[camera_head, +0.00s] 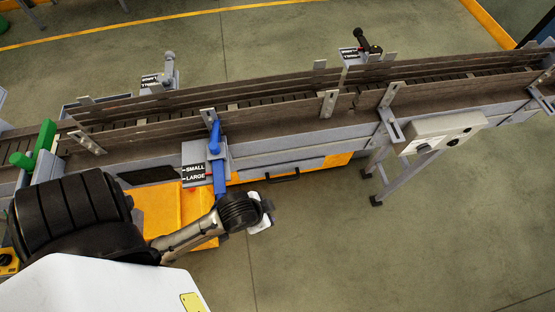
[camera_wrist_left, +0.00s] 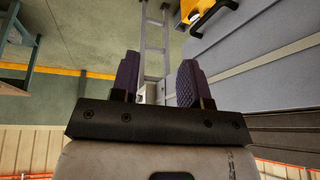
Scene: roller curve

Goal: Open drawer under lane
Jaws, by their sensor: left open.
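The drawer (camera_head: 330,160) sits low under the roller lane (camera_head: 260,117) in the head view. Its visible front is orange and grey, with a dark bar handle (camera_head: 283,177). It looks shut. My left gripper (camera_head: 268,207) is in front of and below the handle, apart from it, partly hidden behind my own dark wrist. In the left wrist view my left gripper (camera_wrist_left: 158,78) has its two dark fingers apart with nothing between them. My right gripper is not in view.
A blue lever (camera_head: 215,140) beside a SMALL/LARGE label (camera_head: 194,173) hangs by the drawer's left end. An orange panel (camera_head: 180,208) stands left of my gripper. A grey control box (camera_head: 440,132) on legs stands to the right. The floor (camera_head: 350,240) in front is clear.

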